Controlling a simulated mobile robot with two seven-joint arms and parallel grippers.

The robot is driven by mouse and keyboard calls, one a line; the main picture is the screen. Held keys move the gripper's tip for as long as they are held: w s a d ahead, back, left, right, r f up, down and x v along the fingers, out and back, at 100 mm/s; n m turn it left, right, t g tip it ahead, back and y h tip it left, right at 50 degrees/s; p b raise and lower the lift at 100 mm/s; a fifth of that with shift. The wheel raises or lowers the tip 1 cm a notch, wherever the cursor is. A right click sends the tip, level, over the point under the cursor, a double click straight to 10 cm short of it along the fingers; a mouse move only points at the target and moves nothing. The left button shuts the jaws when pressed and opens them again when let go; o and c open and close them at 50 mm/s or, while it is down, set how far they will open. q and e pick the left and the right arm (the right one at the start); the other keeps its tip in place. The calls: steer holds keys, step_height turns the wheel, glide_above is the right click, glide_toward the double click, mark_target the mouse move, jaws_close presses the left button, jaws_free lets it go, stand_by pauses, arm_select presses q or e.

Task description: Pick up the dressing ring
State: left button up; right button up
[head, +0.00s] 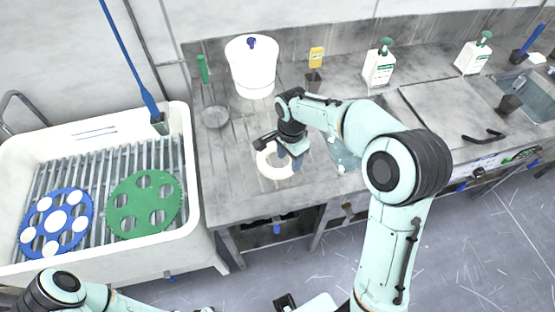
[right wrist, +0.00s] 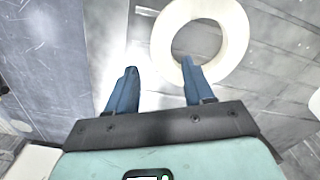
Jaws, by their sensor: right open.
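The dressing ring is a thick white ring (head: 268,173) lying flat on the grey bench, near its front edge in the head view. My right gripper (head: 284,152) is over the ring and partly hides it. In the right wrist view the ring (right wrist: 236,30) is at the top, and my right gripper (right wrist: 158,68) is open with its two blue fingers apart. The right finger overlaps the lower part of the ring near its hole, and the left finger is outside the ring. Nothing is held; the finger height is unclear. My left arm shows only at the bottom left edge.
A white lidded tub (head: 250,80) and a shallow bowl (head: 215,117) stand behind the ring. White pump bottles (head: 380,68) are farther right. The white sink (head: 30,160) at left holds a blue disc (head: 40,222) and a green disc (head: 144,222). Bare bench lies left of the ring.

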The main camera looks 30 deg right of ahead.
mark_target(288, 169)
steer(key=f, duration=0.5)
steer(key=shift+w, duration=0.2)
jaws_close()
